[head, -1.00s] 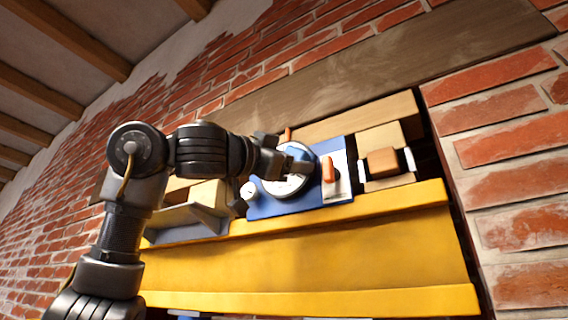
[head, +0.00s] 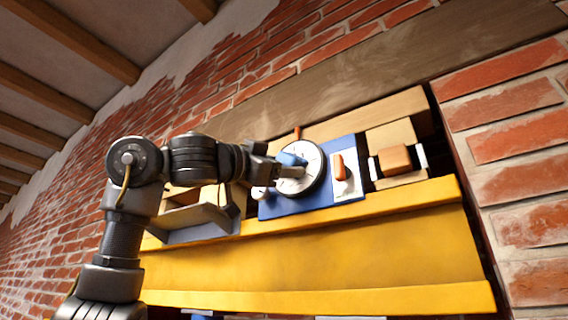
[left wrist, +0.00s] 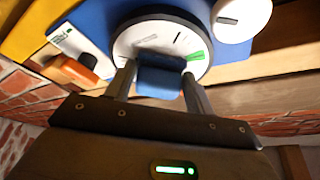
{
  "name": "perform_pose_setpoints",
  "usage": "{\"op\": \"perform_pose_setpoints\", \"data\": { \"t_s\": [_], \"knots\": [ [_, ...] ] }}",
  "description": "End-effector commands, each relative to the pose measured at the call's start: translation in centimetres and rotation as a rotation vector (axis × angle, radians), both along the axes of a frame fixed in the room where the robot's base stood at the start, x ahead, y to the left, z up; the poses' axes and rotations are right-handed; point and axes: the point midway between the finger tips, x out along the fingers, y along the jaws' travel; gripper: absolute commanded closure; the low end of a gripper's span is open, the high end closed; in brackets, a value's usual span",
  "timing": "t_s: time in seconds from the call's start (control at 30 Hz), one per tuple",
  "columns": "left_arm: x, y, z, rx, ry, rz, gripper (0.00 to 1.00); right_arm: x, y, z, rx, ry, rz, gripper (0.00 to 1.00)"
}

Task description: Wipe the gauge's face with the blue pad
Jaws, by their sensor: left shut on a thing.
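The gauge (head: 313,172) is a round white dial with a dark rim on a blue panel (head: 318,206). In the left wrist view its white face (left wrist: 136,38) shows dark marks and a green sector. My left gripper (head: 291,172) is shut on the blue pad (head: 292,158). The pad also shows between the fingers in the left wrist view (left wrist: 160,78), in front of the lower part of the dial. I cannot tell whether the pad touches the face. My right gripper is not in view.
A white plate with an orange handle (head: 340,167) sits right of the gauge, and a white knob (head: 260,193) left. A grey open tray (head: 203,229) is further left. A wooden block with an orange-brown piece (head: 394,158) is at right. A yellow beam (head: 310,262) runs below.

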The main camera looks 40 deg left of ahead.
Motion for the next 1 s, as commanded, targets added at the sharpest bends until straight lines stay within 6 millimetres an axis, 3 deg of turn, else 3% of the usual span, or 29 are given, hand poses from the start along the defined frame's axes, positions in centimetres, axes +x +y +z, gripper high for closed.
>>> {"op": "perform_pose_setpoints", "data": {
  "t_s": [0.47, 1.0],
  "knots": [
    [-0.1, 3.8, 0.0, -0.001, 0.002, 0.002, 0.69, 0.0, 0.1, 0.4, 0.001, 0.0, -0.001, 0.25],
    [-0.1, 3.7, 0.6, 0.0, 0.001, 0.0, 0.69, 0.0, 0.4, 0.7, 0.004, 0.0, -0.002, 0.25]
  ]
}}
